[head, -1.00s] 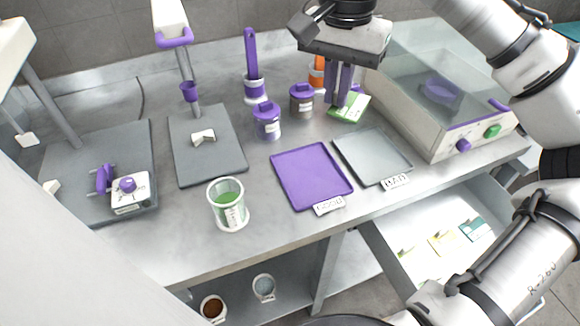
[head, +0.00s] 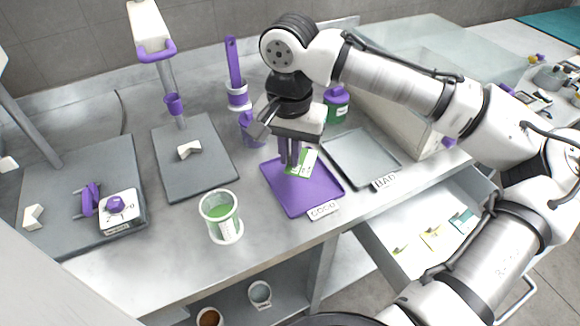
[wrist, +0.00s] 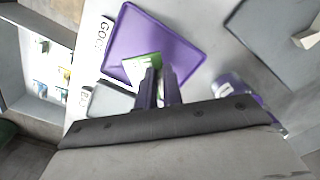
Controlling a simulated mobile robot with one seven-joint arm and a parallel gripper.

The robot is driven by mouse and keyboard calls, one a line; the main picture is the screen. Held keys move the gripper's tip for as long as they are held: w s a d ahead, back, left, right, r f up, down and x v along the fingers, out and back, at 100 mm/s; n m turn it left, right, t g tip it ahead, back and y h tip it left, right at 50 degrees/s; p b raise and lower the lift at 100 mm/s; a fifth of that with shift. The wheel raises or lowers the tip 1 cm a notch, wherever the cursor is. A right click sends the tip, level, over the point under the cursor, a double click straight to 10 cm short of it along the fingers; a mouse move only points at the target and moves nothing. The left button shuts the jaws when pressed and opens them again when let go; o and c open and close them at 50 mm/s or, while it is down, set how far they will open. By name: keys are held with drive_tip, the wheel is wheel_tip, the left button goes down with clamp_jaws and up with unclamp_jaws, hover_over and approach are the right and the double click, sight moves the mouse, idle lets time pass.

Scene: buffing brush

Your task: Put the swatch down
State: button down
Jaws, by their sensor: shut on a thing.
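The swatch (head: 307,163) is a small green and white card. My gripper (head: 289,163) is shut on it and holds it over the purple tray (head: 315,202) labelled GOOD. In the wrist view the swatch (wrist: 143,67) shows between my fingertips (wrist: 157,78), above the near part of the purple tray (wrist: 170,30). I cannot tell whether the swatch touches the tray. The grey tray (head: 362,158) labelled BAD lies to the right and looks empty.
A beaker of green liquid (head: 221,217) stands left of the purple tray. Purple-lidded jars (head: 336,103) stand behind. An open drawer (head: 405,220) with several swatches is at the front right. A clear-lidded machine (head: 400,90) stands behind the grey tray.

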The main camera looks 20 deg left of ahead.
sight(290, 183)
drive_tip(key=shift+f, duration=2.5)
drive_tip(key=shift+f, duration=0.2)
drive_tip(key=c, duration=1.5)
unclamp_jaws()
drive_tip(key=shift+c, duration=0.2)
drive_tip(key=shift+r, duration=0.1)
wheel_tip(290, 183, up, 12)
drive_tip(key=shift+r+b, duration=0.15)
drive_tip(key=shift+b, duration=0.3)
